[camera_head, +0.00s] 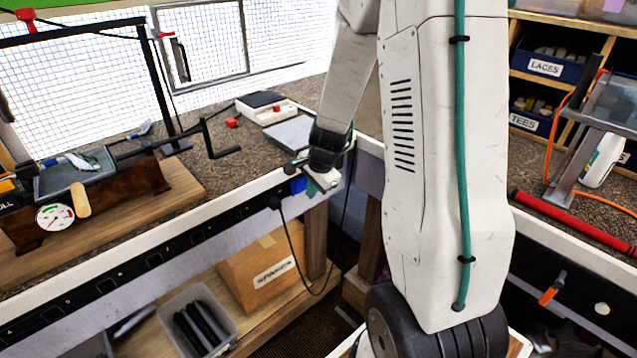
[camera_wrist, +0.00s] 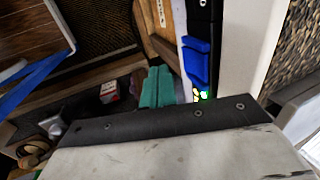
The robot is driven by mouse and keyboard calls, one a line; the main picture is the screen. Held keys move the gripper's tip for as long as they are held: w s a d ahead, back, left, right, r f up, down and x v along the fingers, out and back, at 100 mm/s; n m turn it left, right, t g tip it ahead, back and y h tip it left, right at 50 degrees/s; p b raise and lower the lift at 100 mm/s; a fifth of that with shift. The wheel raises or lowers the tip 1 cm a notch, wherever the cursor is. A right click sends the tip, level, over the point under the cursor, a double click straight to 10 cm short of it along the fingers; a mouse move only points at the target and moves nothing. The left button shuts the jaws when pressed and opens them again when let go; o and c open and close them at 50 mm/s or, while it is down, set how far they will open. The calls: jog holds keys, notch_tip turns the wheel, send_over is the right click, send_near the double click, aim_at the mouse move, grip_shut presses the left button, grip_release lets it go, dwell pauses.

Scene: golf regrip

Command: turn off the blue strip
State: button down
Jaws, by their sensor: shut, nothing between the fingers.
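A long black power strip (camera_head: 150,261) runs along the front face of the left bench. A blue part (camera_head: 298,185) sits near its right end, beside my gripper (camera_head: 322,183). In the wrist view the blue part (camera_wrist: 196,60) lies against the black strip (camera_wrist: 203,18), with small green and white lights (camera_wrist: 204,95) just below it. My gripper's teal fingers (camera_wrist: 157,88) are shut and empty, to the left of the blue part and apart from it in the picture. Whether a switch is on it, and its position, I cannot make out; my gripper's body covers what lies below the lights.
A black cord (camera_head: 292,245) hangs from the strip in front of a cardboard box (camera_head: 258,272) on the lower shelf. A grey bin (camera_head: 198,318) stands beside the box.

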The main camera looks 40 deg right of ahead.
aim_at(304, 182)
jog(key=shift+w+a+f, duration=0.1)
jog(key=shift+w+f, duration=0.1)
jog(key=shift+w, duration=1)
jog(key=shift+w+f, duration=0.25)
jog(key=shift+w, duration=0.1)
jog(key=shift+r, duration=0.15)
jog(key=shift+r, duration=0.7)
